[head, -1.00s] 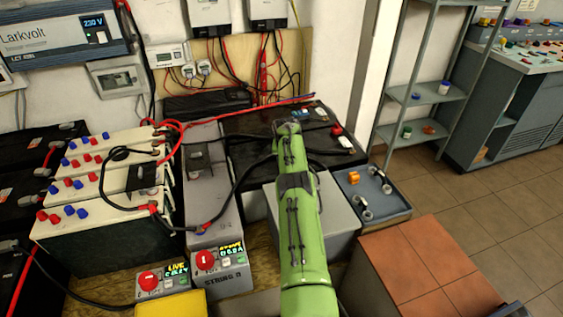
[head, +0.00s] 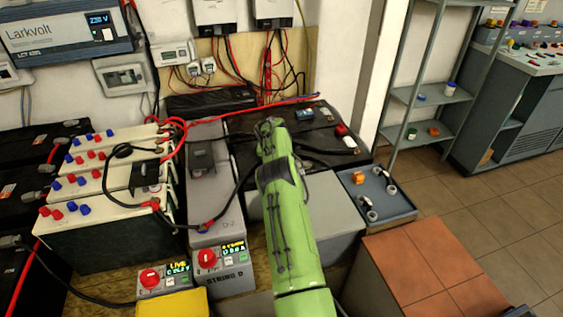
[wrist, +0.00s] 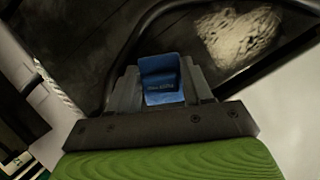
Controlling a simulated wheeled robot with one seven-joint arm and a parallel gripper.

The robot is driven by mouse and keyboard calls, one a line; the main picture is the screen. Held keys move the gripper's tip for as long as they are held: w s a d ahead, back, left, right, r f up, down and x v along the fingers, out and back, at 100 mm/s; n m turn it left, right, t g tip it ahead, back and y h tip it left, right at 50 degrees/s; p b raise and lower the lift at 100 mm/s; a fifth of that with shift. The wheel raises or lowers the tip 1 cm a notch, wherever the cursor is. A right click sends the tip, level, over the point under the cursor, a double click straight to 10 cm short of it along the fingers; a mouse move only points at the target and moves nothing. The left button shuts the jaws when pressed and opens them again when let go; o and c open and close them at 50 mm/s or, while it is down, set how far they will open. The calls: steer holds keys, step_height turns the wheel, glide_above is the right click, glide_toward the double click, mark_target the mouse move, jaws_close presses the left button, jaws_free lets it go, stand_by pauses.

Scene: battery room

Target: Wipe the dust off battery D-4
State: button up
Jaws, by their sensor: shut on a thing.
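A black battery top (head: 312,137) lies past the end of my green arm in the head view. I cannot read a D-4 label on it. In the wrist view, a pale, patchy layer of dust (wrist: 240,38) lies on a dark top, to the right of my gripper. My gripper (wrist: 162,85) is shut on a blue block-like thing (wrist: 160,70), perhaps a wiping pad, between its grey fingers. I cannot tell whether the blue thing touches the dark top. In the head view the arm hides the fingers.
Dark cables cross the batteries; one loops beside the dust. Cream batteries (head: 105,215) with red and blue terminal caps stand at left. Two grey control boxes (head: 222,272) with red knobs stand in front. A blue-grey tray (head: 395,212) holds small parts at right. Open tiled floor lies farther right.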

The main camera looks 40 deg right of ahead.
steer(key=shift+w+a, duration=0.3)
steer(key=shift+a, duration=0.3)
steer(key=shift+w+a, duration=0.35)
steer(key=shift+a, duration=0.3)
steer(key=shift+w+a, duration=0.3)
steer(key=shift+a, duration=0.3)
step_height(320, 180, up, 6)
steer(key=p, duration=0.5)
steer(key=shift+r, duration=0.1)
step_height(320, 180, up, 3)
steer(key=p, duration=0.2)
steer(key=shift+p, duration=0.35)
